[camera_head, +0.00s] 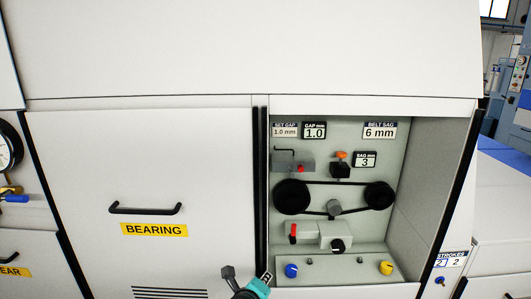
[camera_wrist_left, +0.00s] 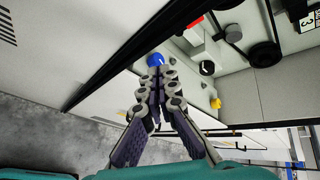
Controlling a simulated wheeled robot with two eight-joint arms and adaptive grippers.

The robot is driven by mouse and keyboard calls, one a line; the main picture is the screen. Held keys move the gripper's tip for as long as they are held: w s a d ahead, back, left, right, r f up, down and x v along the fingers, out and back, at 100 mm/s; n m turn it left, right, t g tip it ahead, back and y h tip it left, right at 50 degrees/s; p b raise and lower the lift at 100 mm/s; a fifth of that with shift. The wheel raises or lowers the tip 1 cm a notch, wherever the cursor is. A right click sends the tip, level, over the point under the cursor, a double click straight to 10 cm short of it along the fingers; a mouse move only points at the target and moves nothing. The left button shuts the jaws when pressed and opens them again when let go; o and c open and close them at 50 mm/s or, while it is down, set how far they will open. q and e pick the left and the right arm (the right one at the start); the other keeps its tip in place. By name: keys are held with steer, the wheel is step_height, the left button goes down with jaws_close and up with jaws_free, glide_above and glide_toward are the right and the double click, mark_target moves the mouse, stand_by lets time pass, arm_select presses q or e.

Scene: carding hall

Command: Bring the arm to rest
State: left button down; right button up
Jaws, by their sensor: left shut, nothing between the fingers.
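Behind the tips in that view is a blue knob (camera_wrist_left: 155,60); no contact can be made out. Most of my left arm is hidden below the frame. My right gripper is not in view.
Right of the door is an open recess with a belt on two black pulleys (camera_head: 291,197), red-handled blocks (camera_head: 306,234), a blue knob (camera_head: 291,270) and a yellow knob (camera_head: 386,267). A door handle (camera_head: 145,209) sticks out. Grey floor (camera_wrist_left: 60,140) shows clear in the wrist view.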

arm_select(q)
steer(key=s+a+f+n+g+y, duration=0.1)
steer(key=s+a+f+n+g, duration=0.1)
steer(key=s+a+n, duration=0.7)
steer(key=s+a+f+n+g+y, duration=0.2)
steer(key=s+a+n, duration=0.6)
steer(key=n, duration=1)
steer(key=s+f, duration=0.1)
steer(key=s, duration=0.1)
steer(key=shift+s+a+g+y, duration=0.3)
steer(key=shift+s+a+g, duration=0.05)
steer(key=shift+s+g, duration=0.05)
